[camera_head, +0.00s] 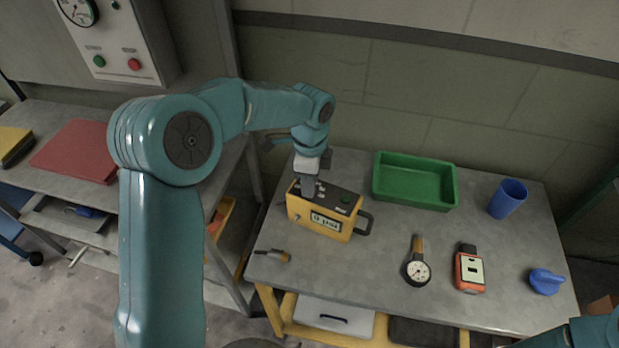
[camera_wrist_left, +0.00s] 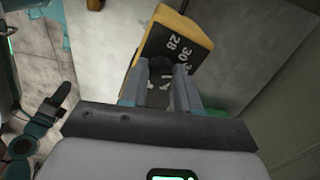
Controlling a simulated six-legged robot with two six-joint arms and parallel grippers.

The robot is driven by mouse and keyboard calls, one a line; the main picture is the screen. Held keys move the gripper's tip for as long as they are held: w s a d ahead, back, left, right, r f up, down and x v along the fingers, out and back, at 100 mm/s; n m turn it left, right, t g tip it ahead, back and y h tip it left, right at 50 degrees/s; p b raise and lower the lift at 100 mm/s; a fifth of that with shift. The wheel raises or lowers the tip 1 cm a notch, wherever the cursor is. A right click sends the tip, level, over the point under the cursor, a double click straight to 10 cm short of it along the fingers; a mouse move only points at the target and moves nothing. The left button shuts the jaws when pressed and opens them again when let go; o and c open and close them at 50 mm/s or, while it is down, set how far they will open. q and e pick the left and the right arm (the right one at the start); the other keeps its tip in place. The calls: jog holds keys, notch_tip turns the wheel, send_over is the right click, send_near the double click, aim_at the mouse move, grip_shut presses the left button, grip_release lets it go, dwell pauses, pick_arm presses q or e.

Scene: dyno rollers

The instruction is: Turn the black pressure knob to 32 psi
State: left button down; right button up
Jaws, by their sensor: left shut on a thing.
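The yellow box (camera_head: 298,211) with a dark top stands on the grey table at left of centre. A small display (camera_head: 325,223) is on its front, too small to read surely. My left gripper (camera_head: 308,190) reaches down from above onto the left part of the top. In the left wrist view, the dark top (camera_wrist_left: 178,50) carries white numbers, 28 and 30 among them. The fingers of my left gripper (camera_wrist_left: 159,80) are shut on the black knob (camera_wrist_left: 158,94), which they largely hide; its pointer setting cannot be told. My right gripper is not in view.
A green tray (camera_head: 415,205), blue cup (camera_head: 507,198), round gauge (camera_head: 417,271), orange meter (camera_head: 470,270) and blue knob-like piece (camera_head: 545,281) are on the table to the right. A small tool (camera_head: 272,255) lies near the left edge. The front middle is clear.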

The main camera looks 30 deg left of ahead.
pick_arm(q)
jog(key=shift+m, duration=0.9)
jog(key=c, duration=0.8)
grip_release()
notch_tip(320, 180, up, 16)
jog(key=shift+w+r, duration=0.2)
jog(key=shift+w, duration=0.05)
jog(key=shift+s, duration=0.1)
